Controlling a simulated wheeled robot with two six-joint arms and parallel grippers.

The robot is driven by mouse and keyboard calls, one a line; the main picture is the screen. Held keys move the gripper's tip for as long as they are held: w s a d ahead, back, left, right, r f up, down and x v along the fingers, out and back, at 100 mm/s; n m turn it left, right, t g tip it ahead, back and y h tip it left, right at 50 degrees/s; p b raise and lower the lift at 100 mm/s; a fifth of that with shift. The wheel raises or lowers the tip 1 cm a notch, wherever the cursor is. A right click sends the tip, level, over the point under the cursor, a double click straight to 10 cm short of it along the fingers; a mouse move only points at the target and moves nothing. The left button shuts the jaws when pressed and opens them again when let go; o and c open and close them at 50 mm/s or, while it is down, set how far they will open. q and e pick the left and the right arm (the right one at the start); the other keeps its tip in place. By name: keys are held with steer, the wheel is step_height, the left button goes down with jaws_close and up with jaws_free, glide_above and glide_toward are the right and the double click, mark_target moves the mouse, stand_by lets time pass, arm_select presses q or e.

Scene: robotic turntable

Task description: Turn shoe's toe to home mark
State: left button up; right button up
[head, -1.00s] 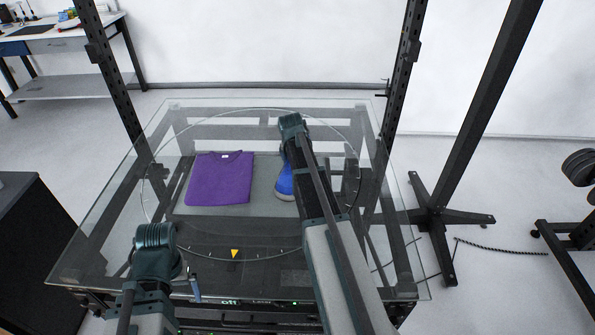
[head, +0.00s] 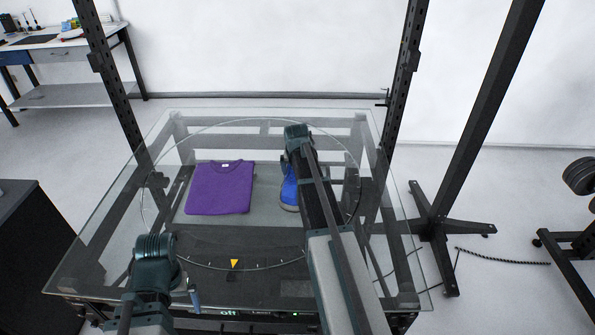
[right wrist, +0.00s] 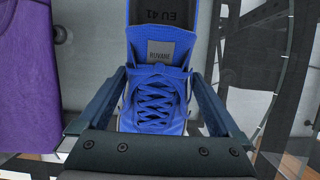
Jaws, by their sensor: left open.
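A blue shoe (head: 289,192) stands on the right part of the glass turntable (head: 152,235), partly hidden behind my right arm. In the right wrist view the shoe (right wrist: 155,95) shows its laces and tongue, with its toe end running toward the gripper. My right gripper's fingers (right wrist: 158,80) lie on either side of the shoe, close to its sides; contact cannot be made out. A yellow triangle mark (head: 235,264) lies at the turntable's near edge. My left gripper (head: 190,294) is open and empty at the front left, mostly hidden by its wrist.
A folded purple shirt (head: 220,188) lies on the turntable left of the shoe and shows at the left of the right wrist view (right wrist: 28,75). Black upright posts (head: 108,80) flank the glass table. A black stand (head: 437,215) is on the floor at right.

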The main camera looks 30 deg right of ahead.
steer(key=shift+r, duration=0.15)
steer(key=p+v, duration=1.2)
steer(key=v, duration=0.1)
steer(key=shift+r+p, duration=0.3)
steer(key=shift+p, duration=0.05)
steer(key=shift+a+f, duration=0.1)
steer(key=shift+f, duration=0.1)
steer(key=b+x, duration=1.2)
steer(key=x, duration=0.1)
steer(key=shift+s, duration=0.1)
